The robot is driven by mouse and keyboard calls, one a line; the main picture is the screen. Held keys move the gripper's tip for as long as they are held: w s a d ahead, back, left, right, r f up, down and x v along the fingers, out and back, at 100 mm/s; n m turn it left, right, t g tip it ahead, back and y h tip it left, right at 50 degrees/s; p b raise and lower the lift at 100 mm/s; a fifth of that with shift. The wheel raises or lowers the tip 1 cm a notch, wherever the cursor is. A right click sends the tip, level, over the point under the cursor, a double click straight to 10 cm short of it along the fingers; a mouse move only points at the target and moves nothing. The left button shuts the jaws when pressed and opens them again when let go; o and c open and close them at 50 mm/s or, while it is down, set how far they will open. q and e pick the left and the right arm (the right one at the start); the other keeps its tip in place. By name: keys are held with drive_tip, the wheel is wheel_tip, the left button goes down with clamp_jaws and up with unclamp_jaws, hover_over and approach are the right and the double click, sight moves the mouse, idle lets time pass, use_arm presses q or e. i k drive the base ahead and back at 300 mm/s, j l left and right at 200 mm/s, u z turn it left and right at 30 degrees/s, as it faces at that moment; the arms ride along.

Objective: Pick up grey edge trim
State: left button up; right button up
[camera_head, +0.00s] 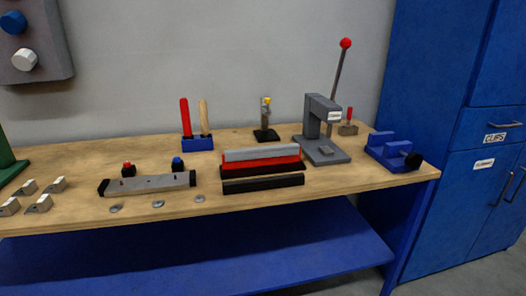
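A long grey bar (262,153), which looks like the grey edge trim, lies at the middle of the workbench. It sits at the top of a stepped group, just behind and above a red bar (262,165). A black bar (264,184) lies in front of the red one. The grey bar's underside and what supports it are hidden. Neither of my grippers shows in the head view.
The wooden workbench (320,185) also carries a grey strip with black ends (150,185), a lever press (322,140), a blue vise (393,150) and a blue tool holder (198,144). Small discs lie near the front edge. Blue cabinets (440,120) stand right.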

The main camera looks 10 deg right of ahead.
sight(267, 151)
drive_tip(key=i+l, duration=0.15)
drive_tip(key=l, duration=0.15)
drive_tip(key=i+l, duration=0.15)
drive_tip(key=l, duration=0.2)
drive_tip(key=i+l, duration=0.15)
drive_tip(key=l, duration=0.15)
drive_tip(key=i+l+u, duration=0.1)
drive_tip(key=l, duration=0.25)
drive_tip(key=i+l, duration=0.2)
drive_tip(key=l, duration=0.1)
